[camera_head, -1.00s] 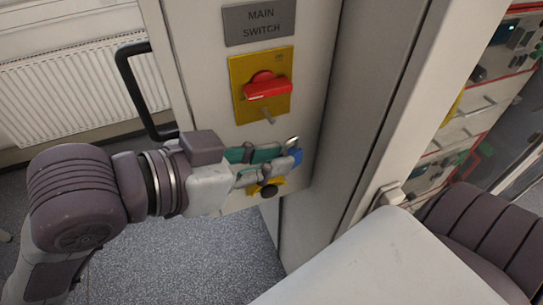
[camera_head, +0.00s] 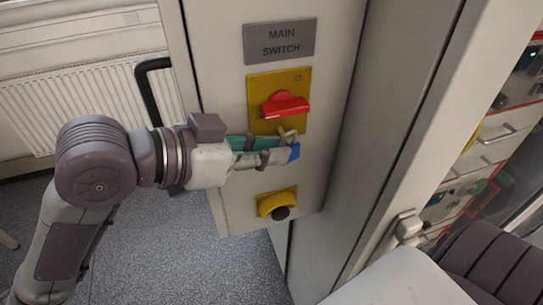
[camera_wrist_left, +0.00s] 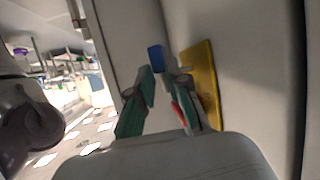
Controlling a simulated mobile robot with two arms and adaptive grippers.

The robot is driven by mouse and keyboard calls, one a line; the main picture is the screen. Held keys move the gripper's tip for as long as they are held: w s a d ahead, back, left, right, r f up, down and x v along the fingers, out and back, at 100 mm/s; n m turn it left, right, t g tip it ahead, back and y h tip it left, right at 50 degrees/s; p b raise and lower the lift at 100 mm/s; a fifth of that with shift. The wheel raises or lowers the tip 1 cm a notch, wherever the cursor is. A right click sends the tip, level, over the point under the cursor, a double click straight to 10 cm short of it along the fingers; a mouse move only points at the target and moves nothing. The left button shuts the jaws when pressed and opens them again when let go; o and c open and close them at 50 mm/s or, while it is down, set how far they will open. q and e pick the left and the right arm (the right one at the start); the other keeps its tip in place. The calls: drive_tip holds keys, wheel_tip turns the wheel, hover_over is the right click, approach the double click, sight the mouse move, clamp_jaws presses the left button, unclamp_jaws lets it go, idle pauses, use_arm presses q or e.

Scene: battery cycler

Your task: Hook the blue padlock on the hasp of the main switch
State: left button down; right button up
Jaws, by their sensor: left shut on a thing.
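The blue padlock (camera_head: 294,153) is held at the tips of my left gripper (camera_head: 284,150), with its metal shackle pointing up. In the head view the shackle lies over the lower edge of the yellow main switch plate (camera_head: 258,92), where the hasp was visible; I cannot tell whether it is around the hasp. The red switch handle (camera_head: 286,107) sits just above, turned sideways. In the left wrist view the padlock (camera_wrist_left: 155,59) shows as a blue block beyond the green-padded fingers, left of the yellow plate (camera_wrist_left: 203,80). My right gripper is not in view.
The MAIN SWITCH label (camera_head: 280,41) is above the switch. A yellow plate with a black knob (camera_head: 281,213) is below my left gripper. A black door handle (camera_head: 149,92) is at left, and a radiator (camera_head: 75,110) stands behind. The cabinet edge lies to the right.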

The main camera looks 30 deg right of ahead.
use_arm(q)
drive_tip(key=shift+w+d+f+b, duration=0.15)
drive_tip(key=shift+w+f, duration=0.1)
drive_tip(key=shift+w, duration=0.25)
drive_tip(key=shift+w+d+f+b, duration=0.15)
drive_tip(key=shift+w+f, duration=0.1)
drive_tip(key=shift+w, duration=0.2)
drive_tip(key=shift+a, duration=0.1)
drive_tip(key=c, duration=1.1)
unclamp_jaws()
drive_tip(key=shift+s, duration=0.15)
drive_tip(key=shift+o, duration=0.2)
drive_tip(key=shift+r, duration=0.1)
